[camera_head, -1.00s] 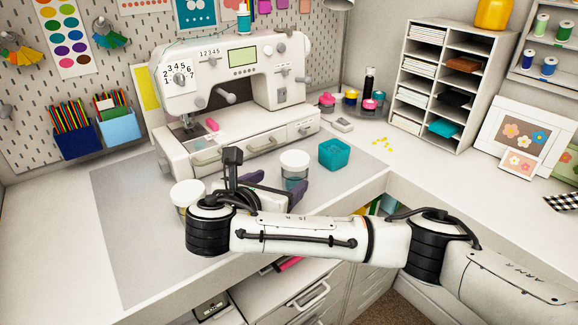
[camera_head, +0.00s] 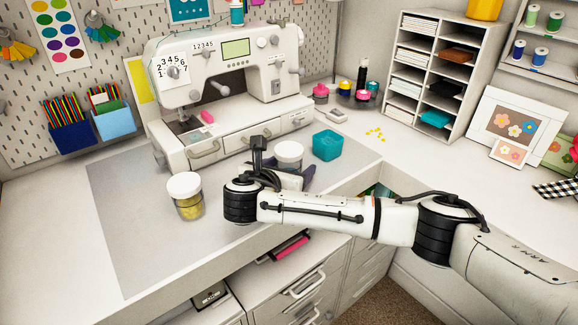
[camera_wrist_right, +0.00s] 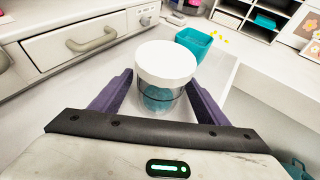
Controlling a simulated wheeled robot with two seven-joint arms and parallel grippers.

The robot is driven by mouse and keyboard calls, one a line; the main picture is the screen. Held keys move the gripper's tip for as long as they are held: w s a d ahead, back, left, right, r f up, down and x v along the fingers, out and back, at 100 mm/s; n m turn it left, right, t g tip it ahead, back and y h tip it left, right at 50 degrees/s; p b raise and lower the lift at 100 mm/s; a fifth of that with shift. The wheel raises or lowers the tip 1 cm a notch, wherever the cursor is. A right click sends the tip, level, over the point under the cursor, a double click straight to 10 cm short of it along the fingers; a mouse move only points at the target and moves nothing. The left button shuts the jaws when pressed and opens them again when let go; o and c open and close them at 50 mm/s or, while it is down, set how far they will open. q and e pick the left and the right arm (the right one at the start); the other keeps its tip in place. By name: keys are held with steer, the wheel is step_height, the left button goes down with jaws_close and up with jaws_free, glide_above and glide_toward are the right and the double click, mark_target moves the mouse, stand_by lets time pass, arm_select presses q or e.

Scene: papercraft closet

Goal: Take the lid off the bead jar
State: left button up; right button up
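A clear jar with a white lid (camera_wrist_right: 166,62) and teal contents (camera_wrist_right: 158,98) stands upright between the fingers of my right gripper (camera_wrist_right: 159,80) in the right wrist view. The purple fingers are spread on either side of it; gaps show, so the gripper is open. In the head view this jar's lid (camera_head: 289,149) shows behind my right wrist, which hides most of its body. A second lidded jar (camera_head: 187,195) with yellow contents stands upright on the mat, left of my right wrist. I cannot tell which is the bead jar. My left gripper is not in view.
A teal open box (camera_head: 327,145) stands just right of the teal jar. A white sewing machine (camera_head: 235,135) is behind. The grey mat (camera_head: 130,215) is clear at left. The desk's front edge and drawers lie below my right arm.

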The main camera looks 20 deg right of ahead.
mark_target(290, 147)
steer(key=c, duration=1)
steer(key=shift+r, duration=0.15)
step_height(290, 147, up, 10)
steer(key=shift+f+b, duration=0.1)
steer(key=shift+b, duration=0.2)
steer(key=shift+o, duration=1.2)
steer(key=c, duration=0.7)
